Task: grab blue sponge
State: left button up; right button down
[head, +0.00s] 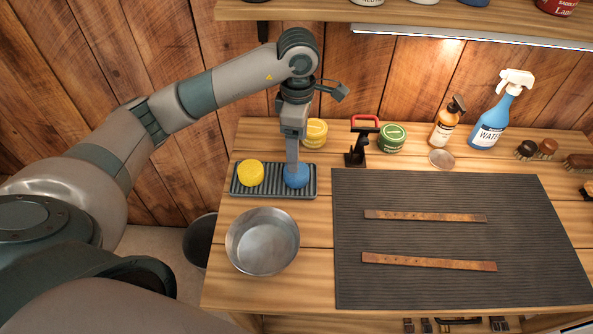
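The round blue sponge (299,181) sits on the right half of a grey ribbed tray (274,190). A round yellow sponge (250,173) sits on the same tray to its left. My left gripper (292,170) points down at the blue sponge from above, its fingers reaching the sponge and covering part of its top. The fingers are seen edge-on, so whether they are open or shut on it does not show. My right gripper is not in view.
A metal bowl (262,243) stands in front of the tray. Behind stand a yellow tin (314,133), a black stand with a red handle (363,122) and a green tin (391,138). A dark mat (440,237) with two leather straps lies right. A shelf (400,14) hangs above.

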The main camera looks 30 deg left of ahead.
pick_arm(q)
jog(key=shift+f+p, duration=0.3)
jog(key=shift+f, duration=1.15)
jog(key=shift+s+a+f+p, duration=0.1)
jog(key=shift+s+f+p, duration=0.05)
jog(key=shift+f+p, duration=0.65)
notch_tip(320, 180, down, 3)
jog(key=shift+s+a+r+p, duration=0.1)
jog(key=shift+p, duration=0.7)
jog(key=shift+f, duration=0.4)
jog(key=c, duration=1.2)
